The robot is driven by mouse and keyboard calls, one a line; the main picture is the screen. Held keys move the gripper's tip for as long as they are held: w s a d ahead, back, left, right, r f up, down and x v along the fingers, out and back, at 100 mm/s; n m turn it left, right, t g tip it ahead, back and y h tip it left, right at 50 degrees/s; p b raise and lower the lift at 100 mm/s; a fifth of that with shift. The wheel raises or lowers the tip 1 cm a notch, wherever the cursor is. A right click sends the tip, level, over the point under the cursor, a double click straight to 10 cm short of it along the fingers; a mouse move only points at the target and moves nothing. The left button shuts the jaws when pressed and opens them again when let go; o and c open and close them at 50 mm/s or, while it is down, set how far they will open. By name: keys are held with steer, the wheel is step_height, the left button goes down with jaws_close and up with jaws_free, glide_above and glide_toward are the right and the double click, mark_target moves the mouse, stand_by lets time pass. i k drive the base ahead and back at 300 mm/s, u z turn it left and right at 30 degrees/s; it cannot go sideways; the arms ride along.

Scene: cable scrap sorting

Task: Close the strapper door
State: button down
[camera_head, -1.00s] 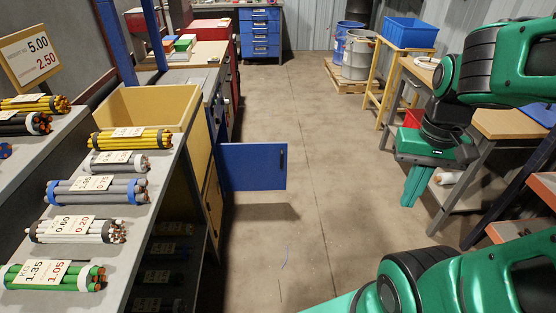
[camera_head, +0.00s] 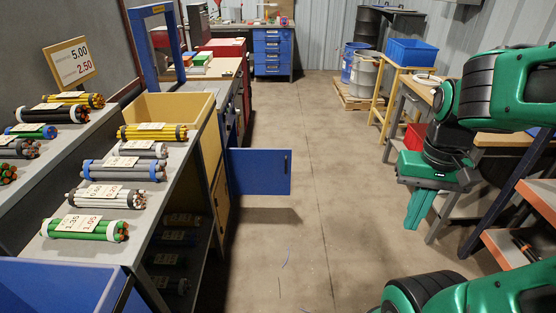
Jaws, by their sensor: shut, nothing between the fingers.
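The blue door (camera_head: 259,172) stands open, swung out to the right from the front of the row of cabinets on the left. It has a dark vertical handle near its free edge. The strapper, a blue upright frame (camera_head: 137,50), stands on the counter beyond the yellow bin. My gripper (camera_head: 416,226) is green, points down, and is shut and empty. It hangs in the air at the right, well apart from the door.
Cable bundles (camera_head: 84,228) with price cards lie on the left counter beside a yellow bin (camera_head: 168,106). A workbench (camera_head: 500,139) and shelves stand at the right, with drums (camera_head: 361,75) at the back.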

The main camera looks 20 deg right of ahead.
mark_target(252, 171)
steer(key=u, duration=0.3)
steer(key=i, duration=1.25)
steer(key=z, duration=0.4)
